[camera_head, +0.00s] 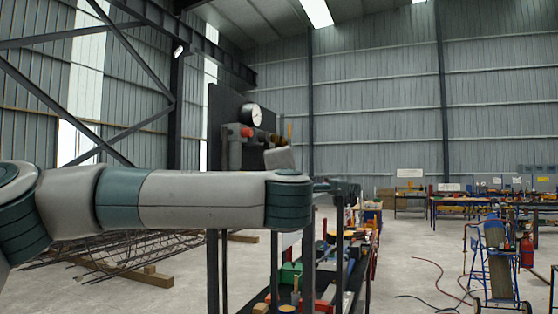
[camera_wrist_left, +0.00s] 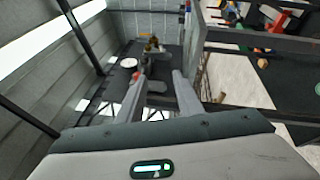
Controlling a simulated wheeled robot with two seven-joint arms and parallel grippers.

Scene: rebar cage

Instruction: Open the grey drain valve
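A dark upright panel (camera_head: 216,112) carries a white round gauge (camera_head: 256,115), a red knob (camera_head: 247,132), a grey cylindrical body (camera_head: 235,152) and a yellow lever (camera_head: 289,131). I cannot single out the grey drain valve; my left arm hides the lower panel in the head view. The left wrist view shows the panel (camera_wrist_left: 168,58) ahead, with the gauge (camera_wrist_left: 129,63) and red knob (camera_wrist_left: 135,77). My left gripper (camera_wrist_left: 160,75) is open, its two fingers apart and pointing at the panel fittings. Whether it touches any is unclear. My right gripper is not in view.
A dark-framed bench (camera_head: 339,245) with tools and coloured parts stands beside the panel. Rebar (camera_head: 120,248) lies on timbers at left. A blue cart with cylinders (camera_head: 495,255) and red hoses are at right. Open floor lies between bench and cart.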

